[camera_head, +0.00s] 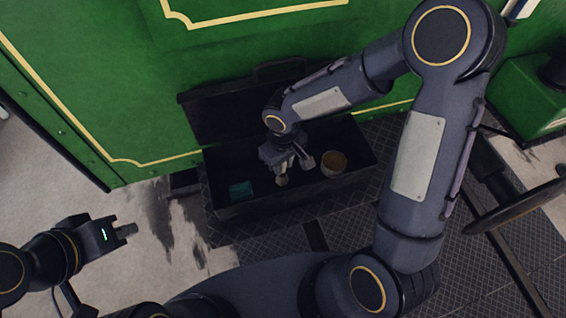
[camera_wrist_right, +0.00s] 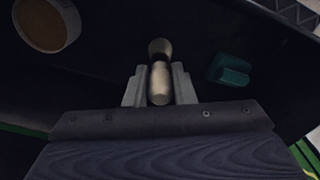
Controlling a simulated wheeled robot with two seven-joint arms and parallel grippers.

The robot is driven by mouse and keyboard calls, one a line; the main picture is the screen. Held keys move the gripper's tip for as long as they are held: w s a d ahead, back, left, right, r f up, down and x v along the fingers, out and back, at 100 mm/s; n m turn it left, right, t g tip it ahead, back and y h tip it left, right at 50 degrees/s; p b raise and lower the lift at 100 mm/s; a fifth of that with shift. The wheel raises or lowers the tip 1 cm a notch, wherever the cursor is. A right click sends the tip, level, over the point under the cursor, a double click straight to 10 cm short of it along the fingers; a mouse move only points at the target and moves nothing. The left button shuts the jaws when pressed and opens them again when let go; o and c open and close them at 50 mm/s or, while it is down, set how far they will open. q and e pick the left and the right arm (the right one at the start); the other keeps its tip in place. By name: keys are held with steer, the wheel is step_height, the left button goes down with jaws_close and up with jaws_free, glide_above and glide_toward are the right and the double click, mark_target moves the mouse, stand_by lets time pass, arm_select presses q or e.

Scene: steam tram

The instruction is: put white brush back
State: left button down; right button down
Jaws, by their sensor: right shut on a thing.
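My right gripper (camera_head: 293,163) reaches down into a dark open box (camera_head: 300,205) on the floor plate against the green wall. In the right wrist view the gripper (camera_wrist_right: 160,90) is shut on a pale, rounded brush handle (camera_wrist_right: 160,82), taken to be the white brush; a flared end (camera_wrist_right: 159,48) points away from the jaws. In the head view its pale tip (camera_head: 282,180) shows below the fingers. I cannot tell whether it touches the box floor. My left gripper (camera_head: 126,231) hangs at the left, outside the box; its jaw opening is too small to tell.
Inside the box are a teal block (camera_head: 241,189) at the left and a round tan-topped tin (camera_head: 334,163) at the right. The box lid (camera_head: 235,108) stands open at the back. A dark handwheel (camera_head: 515,205) is at the right. Bare floor lies left of the box.

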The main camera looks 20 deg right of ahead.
steer(key=shift+f, duration=0.2)
steer(key=shift+f, duration=0.1)
steer(key=c, duration=1.2)
jaws_free()
